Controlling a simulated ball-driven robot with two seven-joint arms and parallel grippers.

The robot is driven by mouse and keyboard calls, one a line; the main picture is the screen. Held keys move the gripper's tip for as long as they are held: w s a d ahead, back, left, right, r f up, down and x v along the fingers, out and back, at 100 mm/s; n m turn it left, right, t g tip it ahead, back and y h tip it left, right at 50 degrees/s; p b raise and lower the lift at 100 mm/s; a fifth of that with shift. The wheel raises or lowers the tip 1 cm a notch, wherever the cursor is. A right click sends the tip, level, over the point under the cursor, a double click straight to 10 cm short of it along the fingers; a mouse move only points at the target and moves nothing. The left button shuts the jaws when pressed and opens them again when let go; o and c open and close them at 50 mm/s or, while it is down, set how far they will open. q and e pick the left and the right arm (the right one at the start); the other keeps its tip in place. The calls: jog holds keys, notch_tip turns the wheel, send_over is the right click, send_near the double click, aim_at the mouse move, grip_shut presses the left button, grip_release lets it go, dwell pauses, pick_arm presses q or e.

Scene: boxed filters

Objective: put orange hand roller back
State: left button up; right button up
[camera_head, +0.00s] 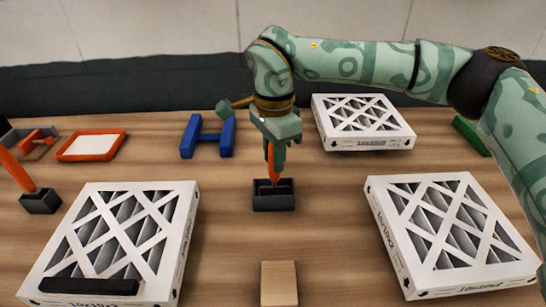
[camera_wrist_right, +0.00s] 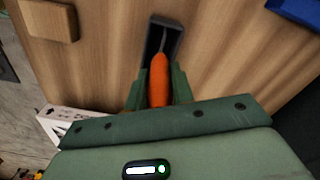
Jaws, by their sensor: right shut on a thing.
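The orange hand roller (camera_head: 274,165) is upright under my right gripper (camera_head: 275,145), which is shut on its orange handle. Its lower end is at a small dark open holder (camera_head: 273,203) in the middle of the table. In the right wrist view, the orange handle (camera_wrist_right: 159,80) is between the green fingers (camera_wrist_right: 159,90), and its thin metal shank reaches into the dark holder (camera_wrist_right: 172,24). I cannot tell whether the roller end rests on the holder's floor. My left gripper is not in view.
White boxed filters lie at front left (camera_head: 185,235), front right (camera_head: 400,270) and back right (camera_head: 365,143). A black bar (camera_head: 90,287) lies on the front left one. A wooden block (camera_head: 279,283), blue stand (camera_head: 208,137) and orange-rimmed tray (camera_head: 91,145) stand around. Bare table surrounds the holder.

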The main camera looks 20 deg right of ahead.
dwell(0.3)
jog(key=o, duration=1)
notch_tip(320, 180, up, 12)
jog(key=p, duration=0.3)
jog(key=shift+r+p, duration=0.1)
jog(key=shift+p, duration=0.3)
